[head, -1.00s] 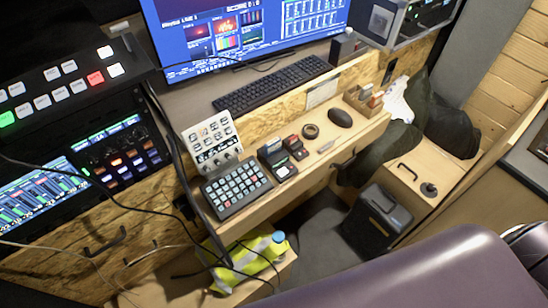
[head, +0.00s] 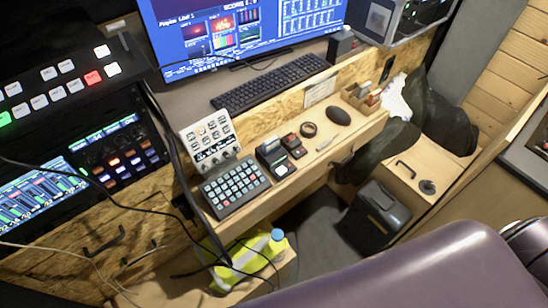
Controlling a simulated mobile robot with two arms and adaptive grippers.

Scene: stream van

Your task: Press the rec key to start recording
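No key can be read as the rec key at this size. The key panels in the head view are a dark keypad with several pale keys (head: 234,189) at the front of the desk, a white control panel with buttons and knobs (head: 209,140) tilted up behind it, and a black switcher panel (head: 52,92) at the left. The switcher has rows of white keys, a red-lit key (head: 93,78) and a green-lit key (head: 4,117). Small dark devices (head: 275,158) stand right of the keypad, one with a white key. Neither of my grippers is in view.
A black keyboard (head: 270,83) lies below a large monitor (head: 240,30). A mouse (head: 338,116) and small wooden box (head: 362,98) are at the desk's right. Dark cables hang left of the keypad.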

